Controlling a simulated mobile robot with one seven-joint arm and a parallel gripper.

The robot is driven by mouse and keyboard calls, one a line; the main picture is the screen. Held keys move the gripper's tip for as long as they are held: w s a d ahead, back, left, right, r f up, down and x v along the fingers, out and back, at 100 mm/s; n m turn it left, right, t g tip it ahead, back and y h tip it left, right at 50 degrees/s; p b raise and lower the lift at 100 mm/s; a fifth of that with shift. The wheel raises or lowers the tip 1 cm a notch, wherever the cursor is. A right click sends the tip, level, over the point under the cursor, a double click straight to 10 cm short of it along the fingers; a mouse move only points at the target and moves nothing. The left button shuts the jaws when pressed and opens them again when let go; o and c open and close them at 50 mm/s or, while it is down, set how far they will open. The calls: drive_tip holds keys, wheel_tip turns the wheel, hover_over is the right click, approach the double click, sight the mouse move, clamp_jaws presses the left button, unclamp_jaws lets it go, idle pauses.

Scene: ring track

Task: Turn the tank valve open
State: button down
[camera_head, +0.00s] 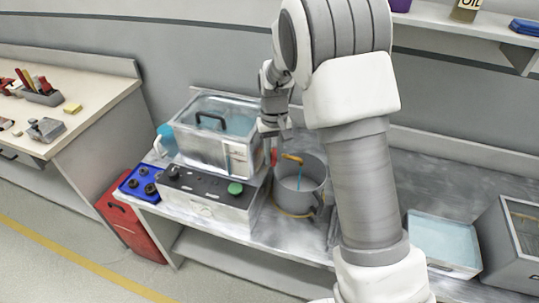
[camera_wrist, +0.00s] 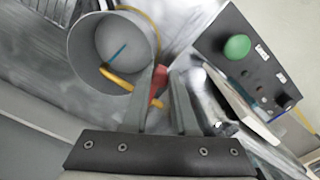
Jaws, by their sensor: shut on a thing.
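My gripper (camera_head: 273,138) points down beside the tank's right side, at that handle. In the wrist view the red handle (camera_wrist: 160,78) lies between the fingertips of my gripper (camera_wrist: 168,77), which are shut on it. The fingers hide part of it, and I cannot tell how far the valve is turned.
The control unit (camera_head: 205,200) has a green button. A blue tray (camera_head: 142,184) lies left of it. A water-filled basin (camera_head: 443,243) stands at the right.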

drive_tip(key=w+d+n+p, duration=0.1)
drive_tip(key=w+d+n, duration=0.2)
drive_tip(key=n, duration=1)
drive_tip(key=shift+d, duration=1.8)
drive_tip(key=shift+w+n, duration=0.1)
drive_tip(key=shift+n, duration=0.2)
drive_tip(key=c, duration=1)
unclamp_jaws()
wheel_tip(320, 180, up, 18)
drive_tip(key=shift+f+p, duration=0.25)
drive_tip(key=shift+p, duration=0.4)
drive_tip(key=shift+r, duration=0.1)
